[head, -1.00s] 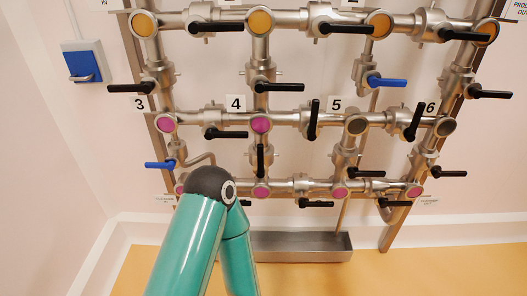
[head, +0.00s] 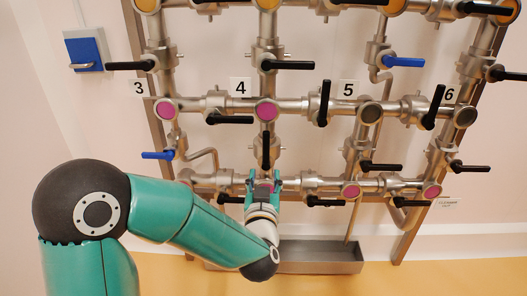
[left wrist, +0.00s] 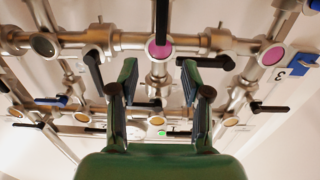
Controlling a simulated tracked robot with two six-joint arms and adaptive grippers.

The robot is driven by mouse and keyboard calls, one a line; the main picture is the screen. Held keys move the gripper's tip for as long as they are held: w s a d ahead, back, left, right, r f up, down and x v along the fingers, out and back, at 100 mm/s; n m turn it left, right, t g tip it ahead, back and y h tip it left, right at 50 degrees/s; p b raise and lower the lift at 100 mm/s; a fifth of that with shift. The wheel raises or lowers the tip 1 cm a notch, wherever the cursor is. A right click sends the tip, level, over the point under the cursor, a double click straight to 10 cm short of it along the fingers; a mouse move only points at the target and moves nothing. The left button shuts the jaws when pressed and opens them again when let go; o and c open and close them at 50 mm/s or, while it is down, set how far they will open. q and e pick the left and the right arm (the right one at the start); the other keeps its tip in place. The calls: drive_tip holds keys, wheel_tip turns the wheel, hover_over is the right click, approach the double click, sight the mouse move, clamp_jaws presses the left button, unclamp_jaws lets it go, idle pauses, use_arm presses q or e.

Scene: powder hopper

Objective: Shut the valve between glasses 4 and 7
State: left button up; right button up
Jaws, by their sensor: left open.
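Glass 4 (head: 265,110) is a pink round window in the middle row, beside the label 4. The lower pink glass in the same column, whose label I cannot see, is mostly hidden by my left gripper (head: 263,184). Between them is a valve with a black handle (head: 266,150), pointing up and down along the pipe. My left gripper is open and empty, just below this handle in the head view. In the left wrist view, which is upside down, the open fingers (left wrist: 160,72) point towards glass 4 (left wrist: 160,48) and the handle (left wrist: 162,18). My right gripper is not in view.
Other black handles stand close by, one left of glass 4 (head: 229,119) and one near label 5 (head: 325,103). A blue handle (head: 158,155) is at the left. A metal trough (head: 318,254) lies below the rack. A blue wall switch (head: 84,52) is at upper left.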

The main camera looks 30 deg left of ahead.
sight(266, 144)
use_arm(q)
drive_tip(key=p+x, duration=0.2)
drive_tip(key=x, duration=1.4)
drive_tip(key=shift+w+a+r, duration=0.2)
drive_tip(key=shift+a, duration=0.15)
